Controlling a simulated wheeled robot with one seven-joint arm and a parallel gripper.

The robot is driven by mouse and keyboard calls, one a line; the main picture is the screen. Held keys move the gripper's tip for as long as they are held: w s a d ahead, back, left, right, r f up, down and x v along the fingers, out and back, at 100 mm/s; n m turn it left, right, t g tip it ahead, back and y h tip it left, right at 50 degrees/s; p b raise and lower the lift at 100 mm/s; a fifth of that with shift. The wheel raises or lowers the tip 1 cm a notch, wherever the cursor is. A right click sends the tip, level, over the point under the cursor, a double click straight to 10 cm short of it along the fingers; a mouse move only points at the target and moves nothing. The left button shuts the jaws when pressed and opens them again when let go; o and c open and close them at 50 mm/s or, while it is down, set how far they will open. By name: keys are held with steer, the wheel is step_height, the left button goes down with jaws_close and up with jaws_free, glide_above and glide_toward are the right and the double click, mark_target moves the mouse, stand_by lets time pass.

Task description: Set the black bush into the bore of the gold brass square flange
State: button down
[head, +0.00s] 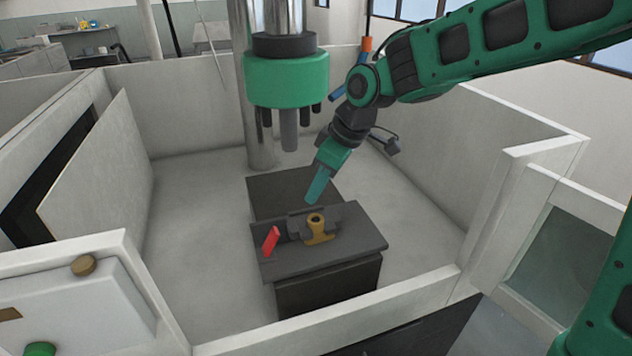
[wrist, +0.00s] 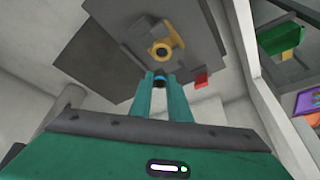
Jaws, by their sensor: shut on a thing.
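The gold brass square flange (head: 319,238) sits in a grey fixture on a dark block, its dark round bore facing up. In the wrist view the flange (wrist: 176,40) lies just beyond my fingertips, with its bore open to view. My gripper (head: 311,200) is above the flange in the head view, apart from it. In the wrist view my gripper (wrist: 159,79) is shut on the black bush (wrist: 159,82), a small dark piece between the teal fingertips. The fingers hide most of the bush, and it cannot be made out in the head view.
A red handle (head: 270,241) stands on the grey plate (head: 350,243) left of the flange. A green press head (head: 286,80) with pins hangs up and left of my gripper. White tank walls (head: 345,312) surround the block, with free floor on both sides.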

steer(key=shift+d+f, duration=0.2)
steer(key=shift+f, duration=2.25)
steer(key=shift+s+d, duration=0.1)
steer(key=shift+d, duration=0.05)
steer(key=shift+s+f, duration=0.1)
steer(key=shift+f, duration=0.35)
stand_by(1.0)
steer(key=c, duration=1.6)
jaws_free()
steer(key=o, duration=0.5)
steer(key=shift+r, duration=0.1)
